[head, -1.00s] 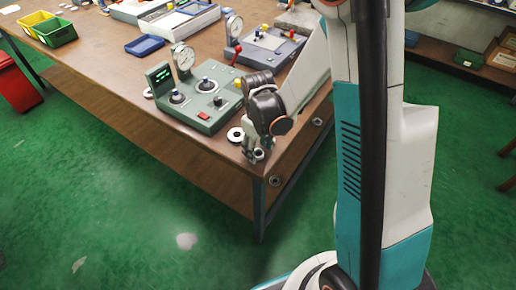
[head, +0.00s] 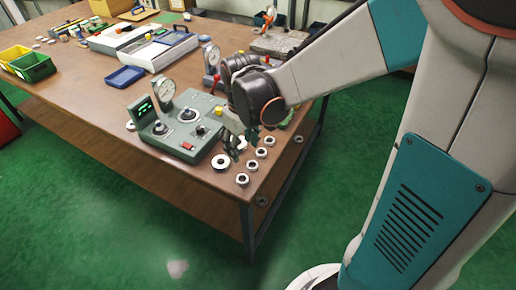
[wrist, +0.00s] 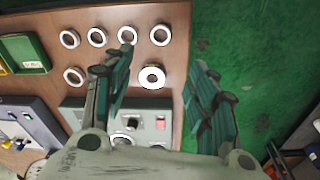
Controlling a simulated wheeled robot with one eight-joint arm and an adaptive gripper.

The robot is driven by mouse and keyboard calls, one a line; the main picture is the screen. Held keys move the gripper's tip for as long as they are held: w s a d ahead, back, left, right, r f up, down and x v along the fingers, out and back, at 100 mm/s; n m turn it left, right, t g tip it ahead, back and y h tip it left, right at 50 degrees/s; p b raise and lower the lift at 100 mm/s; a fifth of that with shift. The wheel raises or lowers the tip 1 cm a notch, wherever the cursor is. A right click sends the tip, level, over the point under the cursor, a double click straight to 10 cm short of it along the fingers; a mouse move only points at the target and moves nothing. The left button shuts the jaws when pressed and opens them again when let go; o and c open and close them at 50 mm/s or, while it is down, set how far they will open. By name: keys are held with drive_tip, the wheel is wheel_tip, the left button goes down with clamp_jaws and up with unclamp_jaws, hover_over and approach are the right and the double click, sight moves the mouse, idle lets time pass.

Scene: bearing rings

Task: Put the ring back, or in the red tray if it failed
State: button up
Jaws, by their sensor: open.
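Several pale metal rings lie on the brown table by its near right corner. A larger, thick-rimmed ring (head: 221,161) lies beside the green test device (head: 172,128); in the wrist view this ring (wrist: 152,77) appears between my fingers, below them. Smaller rings (head: 251,165) form a row along the right edge, and in the wrist view the row (wrist: 127,35) runs along the top. My gripper (head: 246,152) is open and empty above the rings. The device has a dial gauge and a lit green display, too small to read. A red bin (head: 6,130) is cut off at the left edge.
A second, grey device (wrist: 28,125) stands beside the green one. A green tray (wrist: 22,53) lies past the rings, mostly hidden by my arm in the head view. A blue tray (head: 125,76) and yellow and green bins (head: 32,67) stand farther back. The table's front left is clear.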

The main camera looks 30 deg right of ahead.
drive_tip(key=s+r+m+t, duration=0.4)
drive_tip(key=s+r+t, duration=0.2)
drive_tip(key=s+r, duration=0.5)
drive_tip(key=shift+s, duration=1.05)
